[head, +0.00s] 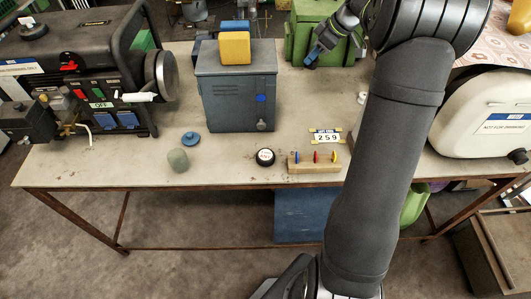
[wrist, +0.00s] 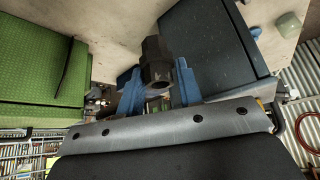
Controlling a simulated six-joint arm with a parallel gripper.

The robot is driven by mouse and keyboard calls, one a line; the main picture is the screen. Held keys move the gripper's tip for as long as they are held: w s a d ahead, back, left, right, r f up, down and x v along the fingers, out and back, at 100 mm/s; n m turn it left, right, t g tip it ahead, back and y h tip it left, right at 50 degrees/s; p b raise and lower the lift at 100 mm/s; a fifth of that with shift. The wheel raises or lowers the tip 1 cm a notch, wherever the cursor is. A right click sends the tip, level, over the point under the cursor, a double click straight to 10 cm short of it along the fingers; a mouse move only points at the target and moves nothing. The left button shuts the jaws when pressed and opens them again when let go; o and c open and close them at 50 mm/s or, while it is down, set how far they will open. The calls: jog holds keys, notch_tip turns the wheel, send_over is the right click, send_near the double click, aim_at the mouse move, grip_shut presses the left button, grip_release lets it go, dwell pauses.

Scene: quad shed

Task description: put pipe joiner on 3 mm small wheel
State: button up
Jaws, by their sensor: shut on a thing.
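My gripper (wrist: 158,88) shows in the wrist view with its blue fingers on both sides of a dark, hollow pipe joiner (wrist: 155,60), and it is shut on it. In the head view my gripper (head: 318,50) is raised at the back of the table, in front of the green box; the joiner is hard to make out there. A small black round piece with a white marked face (head: 265,156), possibly the 3 mm small wheel, lies near the table's front edge. Its marking is too small to read. The gripper is well behind and right of it.
A blue knob (head: 190,138) and grey-green lump (head: 178,160) are left. A grey cabinet (head: 237,95) with a yellow block (head: 235,48) stands behind. A green box (head: 303,35) is farther back.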

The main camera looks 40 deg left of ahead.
jog(key=s+d+n+g+h, duration=0.2)
jog(key=s+d+n, duration=0.45)
jog(key=s, duration=0.35)
jog(key=s+d+n+g+h, duration=0.2)
jog(key=s+d+n, duration=0.3)
jog(key=s+d, duration=0.4)
send_over(266, 154)
jog(key=shift+m, duration=0.25)
notch_tip(266, 154, down, 12)
jog(key=shift+r, duration=0.1)
jog(key=shift+f, duration=2.05)
jog(key=shift+f, duration=0.2)
jog(key=o, duration=0.9)
jog(key=shift+o, duration=0.2)
jog(key=shift+r, duration=0.1)
